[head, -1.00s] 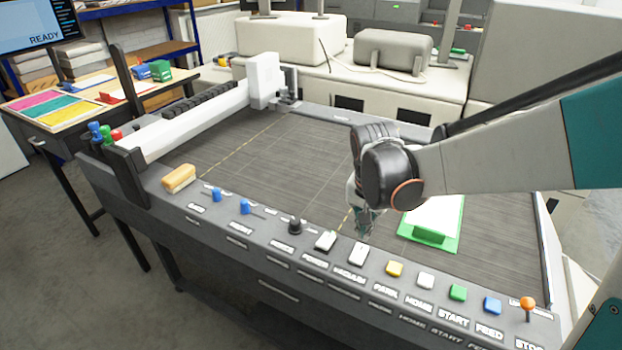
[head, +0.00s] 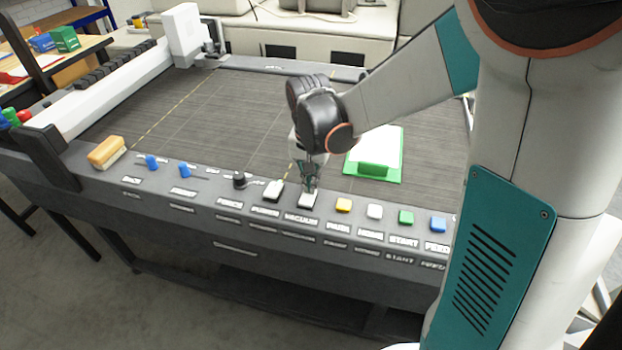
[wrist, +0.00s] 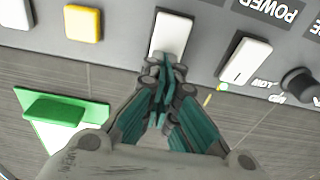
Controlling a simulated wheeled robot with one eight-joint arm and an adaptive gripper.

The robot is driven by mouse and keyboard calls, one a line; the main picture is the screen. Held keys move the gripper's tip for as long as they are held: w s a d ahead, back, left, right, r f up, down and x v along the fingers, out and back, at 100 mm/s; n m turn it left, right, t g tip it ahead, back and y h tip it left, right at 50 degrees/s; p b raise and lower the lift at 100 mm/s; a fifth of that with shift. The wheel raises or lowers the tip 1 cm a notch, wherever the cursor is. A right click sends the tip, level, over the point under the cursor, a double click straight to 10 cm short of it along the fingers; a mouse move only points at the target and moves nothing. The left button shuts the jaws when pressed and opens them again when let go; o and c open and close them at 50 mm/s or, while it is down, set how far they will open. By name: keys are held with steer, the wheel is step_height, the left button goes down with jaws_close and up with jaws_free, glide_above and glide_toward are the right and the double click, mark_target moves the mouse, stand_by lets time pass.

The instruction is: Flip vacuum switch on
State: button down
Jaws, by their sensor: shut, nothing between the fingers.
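The vacuum switch (head: 307,200) is a white rocker on the grey front panel, above the label VACUUM. My gripper (head: 311,183) is shut and empty, with its fingertips right at the far edge of this switch. In the wrist view the vacuum switch (wrist: 171,33) lies just beyond the closed teal fingertips (wrist: 165,62), which overlap its near edge. I cannot tell whether they touch it. The similar white power switch (head: 273,190) stands beside it to the left, and it also shows in the wrist view (wrist: 244,60).
A yellow button (head: 343,205), a white button (head: 374,211), a green button (head: 405,217) and a blue button (head: 438,223) line the panel to the right. A black knob (head: 239,180) is left of power. A green-based block with white sheet (head: 374,170) lies on the bed.

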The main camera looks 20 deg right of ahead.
steer(key=shift+w+d+f, duration=0.1)
steer(key=shift+d+f, duration=0.05)
steer(key=shift+f, duration=0.35)
steer(key=shift+d, duration=0.1)
steer(key=shift+s+a+r, duration=0.2)
steer(key=shift+s+a, duration=0.05)
steer(key=shift+s, duration=0.2)
steer(key=shift+p, duration=0.3)
step_height(320, 180, up, 14)
steer(key=w+d+p, duration=0.1)
steer(key=w+p, duration=0.1)
steer(key=p, duration=0.4)
steer(key=shift+w+d, duration=0.25)
steer(key=shift+w, duration=0.05)
